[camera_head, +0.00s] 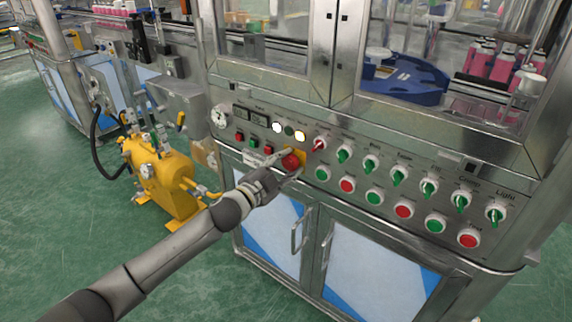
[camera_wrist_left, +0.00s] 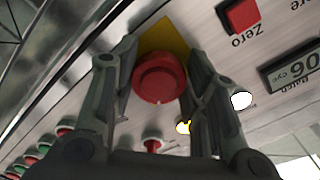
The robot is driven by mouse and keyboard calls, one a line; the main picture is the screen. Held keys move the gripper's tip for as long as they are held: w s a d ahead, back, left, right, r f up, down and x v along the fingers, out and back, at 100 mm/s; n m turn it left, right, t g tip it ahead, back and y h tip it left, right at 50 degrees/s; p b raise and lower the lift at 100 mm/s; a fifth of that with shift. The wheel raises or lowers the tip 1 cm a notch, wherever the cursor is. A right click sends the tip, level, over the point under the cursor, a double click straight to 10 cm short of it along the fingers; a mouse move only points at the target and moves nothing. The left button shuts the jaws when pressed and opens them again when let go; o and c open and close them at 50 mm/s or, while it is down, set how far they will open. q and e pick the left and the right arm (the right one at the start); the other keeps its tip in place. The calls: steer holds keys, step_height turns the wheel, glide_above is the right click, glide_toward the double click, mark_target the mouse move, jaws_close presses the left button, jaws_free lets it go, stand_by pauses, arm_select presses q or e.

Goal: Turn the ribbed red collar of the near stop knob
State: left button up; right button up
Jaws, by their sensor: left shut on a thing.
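The near stop knob (camera_head: 291,161) is a round red knob on a yellow plate, on the steel control panel. In the left wrist view the red knob (camera_wrist_left: 160,78) sits between the two fingers, with the yellow plate (camera_wrist_left: 158,38) behind it. My left gripper (camera_head: 277,174) reaches the knob from the lower left and is shut on it. In the left wrist view the fingers (camera_wrist_left: 158,85) stand on either side of the knob. The ribs of the collar are too small to make out. My right gripper is not in view.
Green and red buttons and green selector switches (camera_head: 344,154) fill the panel to the right. A red selector (camera_head: 318,145) is close to the knob. Cabinet doors with handles (camera_head: 300,230) lie below. A yellow tank (camera_head: 163,180) stands on the floor at left.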

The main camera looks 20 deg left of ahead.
arm_select(q)
steer(key=o, duration=1)
steer(key=shift+o, duration=0.2)
steer(key=shift+s+a+f, duration=0.1)
steer(key=shift+s+a, duration=0.1)
steer(key=shift+s, duration=0.25)
steer(key=v, duration=1.1)
